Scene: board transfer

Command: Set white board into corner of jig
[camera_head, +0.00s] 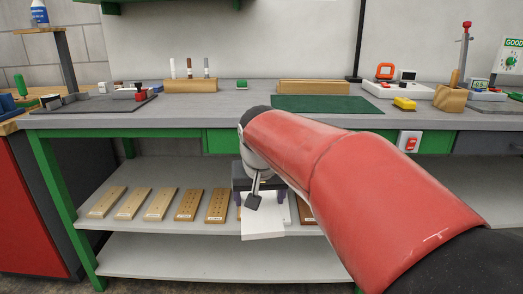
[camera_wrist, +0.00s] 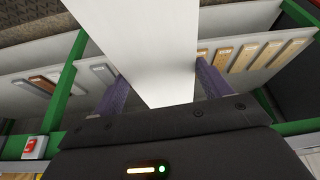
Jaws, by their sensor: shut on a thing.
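The white board (camera_head: 263,226) hangs in front of the lower shelf, below the bench top. My gripper (camera_head: 262,198) is shut on it. In the wrist view, the white board (camera_wrist: 150,45) stretches away between the two purple fingers of my gripper (camera_wrist: 163,82). The jig cannot be made out for certain. A dark plate with a red-handled clamp (camera_head: 139,92) lies at the left of the bench. A wooden piece (camera_head: 313,86) stands behind a green mat (camera_head: 325,104). My arm hides part of the bench front.
Several wooden boards (camera_head: 157,206) lie in a row on the shelf (camera_head: 90,223) beside my gripper. The bench top (camera_head: 215,112) overhangs it. A green leg (camera_head: 58,190) stands at left. A marker holder (camera_head: 190,86) and a yellow item (camera_head: 404,103) stand on the bench.

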